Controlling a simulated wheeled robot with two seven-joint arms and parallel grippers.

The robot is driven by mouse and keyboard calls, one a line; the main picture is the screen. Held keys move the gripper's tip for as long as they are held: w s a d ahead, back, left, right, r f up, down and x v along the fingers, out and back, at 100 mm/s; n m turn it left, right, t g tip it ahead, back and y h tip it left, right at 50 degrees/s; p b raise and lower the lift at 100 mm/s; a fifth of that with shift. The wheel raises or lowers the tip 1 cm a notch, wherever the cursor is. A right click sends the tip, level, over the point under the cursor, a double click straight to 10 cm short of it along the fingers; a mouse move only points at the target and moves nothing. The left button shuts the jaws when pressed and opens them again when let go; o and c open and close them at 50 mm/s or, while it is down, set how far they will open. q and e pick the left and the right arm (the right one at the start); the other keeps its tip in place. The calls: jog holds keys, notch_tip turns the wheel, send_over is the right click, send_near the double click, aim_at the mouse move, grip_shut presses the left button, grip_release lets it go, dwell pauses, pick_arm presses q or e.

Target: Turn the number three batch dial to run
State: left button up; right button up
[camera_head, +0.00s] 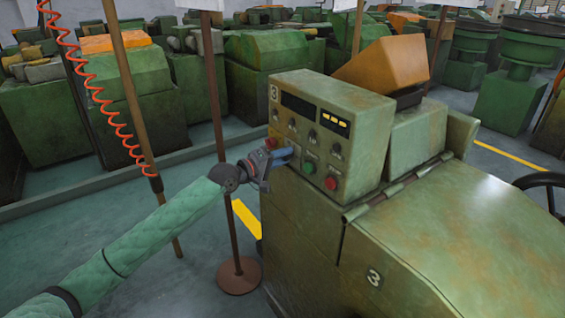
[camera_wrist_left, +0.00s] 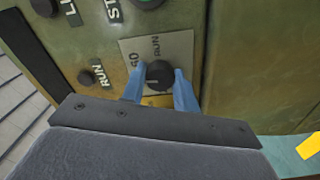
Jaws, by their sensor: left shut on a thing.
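The number three machine's green control box (camera_head: 365,130) carries a "3" plate at its top left. The batch dial is a black knob (camera_wrist_left: 159,73) on a pale plate (camera_wrist_left: 183,48) with "RUN" and another marking, in the left wrist view. My left gripper (camera_head: 284,155) reaches the panel's lower left from the left. Its blue fingers (camera_wrist_left: 159,88) stand on either side of the knob and are shut on it. A short light mark shows on the knob, but I cannot tell which marking it points to. The gripper hides the dial in the head view.
A green button (camera_head: 309,168) and a red button (camera_head: 331,183) sit right of the gripper. A brown post (camera_head: 226,200) on a round base stands close to my left arm.

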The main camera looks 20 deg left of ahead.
pick_arm(q)
jog(key=shift+f+m+b, duration=0.2)
jog(key=shift+m+b, duration=1.2)
jog(key=shift+m, duration=7)
pick_arm(e)
notch_tip(320, 180, up, 7)
jog(key=s, duration=0.1)
jog(key=shift+s+a+y, duration=0.2)
jog(key=shift+a+y, duration=0.1)
jog(key=shift+a, duration=0.05)
jog(key=shift+r, duration=0.15)
jog(key=shift+a, duration=0.1)
pick_arm(q)
jog(key=o, duration=1)
jog(key=shift+r, duration=0.1)
